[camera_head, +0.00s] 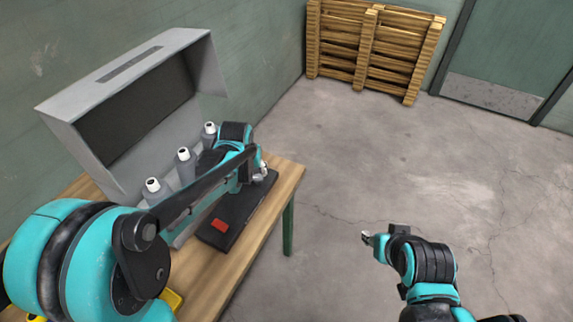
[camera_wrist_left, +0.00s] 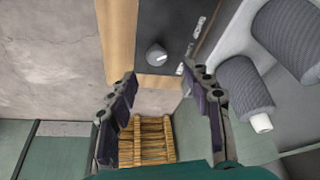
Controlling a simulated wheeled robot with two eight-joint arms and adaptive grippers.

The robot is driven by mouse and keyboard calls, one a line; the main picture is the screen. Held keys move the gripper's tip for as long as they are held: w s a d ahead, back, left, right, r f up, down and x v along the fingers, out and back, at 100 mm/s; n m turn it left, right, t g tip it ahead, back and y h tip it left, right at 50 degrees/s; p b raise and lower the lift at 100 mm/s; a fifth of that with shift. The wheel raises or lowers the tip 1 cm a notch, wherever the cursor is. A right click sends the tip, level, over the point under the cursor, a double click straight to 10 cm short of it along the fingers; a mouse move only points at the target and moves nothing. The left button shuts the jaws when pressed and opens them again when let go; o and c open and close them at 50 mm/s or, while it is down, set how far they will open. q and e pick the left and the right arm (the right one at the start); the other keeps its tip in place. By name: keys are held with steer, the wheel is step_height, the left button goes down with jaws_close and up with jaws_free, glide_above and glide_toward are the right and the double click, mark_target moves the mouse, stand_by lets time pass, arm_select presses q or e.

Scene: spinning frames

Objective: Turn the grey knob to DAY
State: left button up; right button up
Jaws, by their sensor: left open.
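The grey knob (camera_wrist_left: 157,54) sits on a dark panel (camera_wrist_left: 166,22) in the left wrist view, with a light mark on its face. White lettering stands on the panel to its right, too small to read. In the head view the panel (camera_head: 240,213) lies on the table, and the knob cannot be made out near my left gripper (camera_head: 263,172). My left gripper (camera_wrist_left: 160,75) is open and empty; in its wrist view the knob appears between and beyond the fingertips, apart from both. My right gripper (camera_head: 367,238) is over the floor, away from the table, its jaw state unclear.
A wooden table (camera_head: 262,239) bears a grey frame housing (camera_head: 65,115) with several grey spools (camera_head: 187,165) beside the panel. Wooden pallets (camera_head: 372,45) lean at the back wall. The floor on the right is clear.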

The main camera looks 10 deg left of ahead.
mark_target(258, 178)
arm_select(q)
steer(key=b+x, duration=0.1)
steer(key=x, duration=0.1)
steer(key=b+x, duration=0.1)
steer(key=x, duration=0.2)
steer(key=b+x, duration=0.1)
steer(key=x, duration=0.2)
steer(key=shift+w+d, duration=0.3)
steer(key=c, duration=1.1)
